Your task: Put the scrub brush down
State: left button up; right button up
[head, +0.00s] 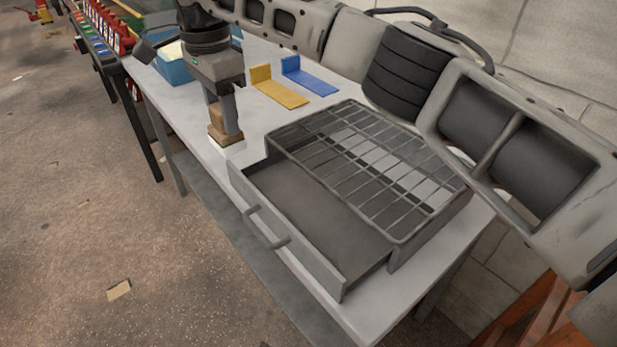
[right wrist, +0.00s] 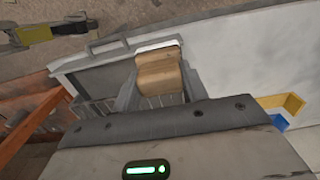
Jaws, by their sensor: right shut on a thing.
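The scrub brush (head: 217,119) is a brown wooden block with a pale underside. My right gripper (head: 223,129) is shut on it and points down near the table's left edge, beside the open drawer's far corner. The brush is upright and low over the grey table (head: 190,117); I cannot tell whether it touches the top. In the right wrist view the brush (right wrist: 160,73) shows between the fingers, with its white edge outward. The fingers partly hide it in the head view. My left gripper is not in view.
A grey open drawer unit (head: 290,228) with a wire rack (head: 365,165) stands on the near part of the table. A yellow bracket (head: 279,92) and a blue bracket (head: 310,80) lie behind the brush. A blue tub (head: 176,70) stands at the far left.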

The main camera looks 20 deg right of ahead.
jog(key=s+d+f+p, duration=0.1)
jog(key=s+d+f, duration=0.2)
jog(key=f, duration=0.1)
jog(key=s+d+f+p, duration=0.1)
jog(key=s+d+f, duration=0.2)
jog(key=d, duration=0.1)
jog(key=s+d+f+p, duration=0.1)
jog(key=s+d+f, duration=0.2)
jog(key=f, duration=0.1)
jog(key=shift+s+d+f, duration=0.15)
jog(key=shift+s+f, duration=0.05)
jog(key=shift+f, duration=0.5)
jog(key=shift+w+f, duration=0.1)
jog(key=shift+f, duration=0.15)
jog(key=o, duration=0.5)
jog(key=shift+b, duration=0.3)
jog(key=shift+c, duration=0.2)
jog(key=o, duration=0.4)
jog(key=shift+r+p, duration=0.2)
jog(key=shift+p, duration=0.1)
jog(key=shift+r, duration=0.3)
pick_arm(q)
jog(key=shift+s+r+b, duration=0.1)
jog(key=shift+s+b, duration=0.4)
jog(key=shift+b, duration=0.35)
pick_arm(e)
notch_tip(320, 180, up, 11)
jog(key=shift+r, duration=0.2)
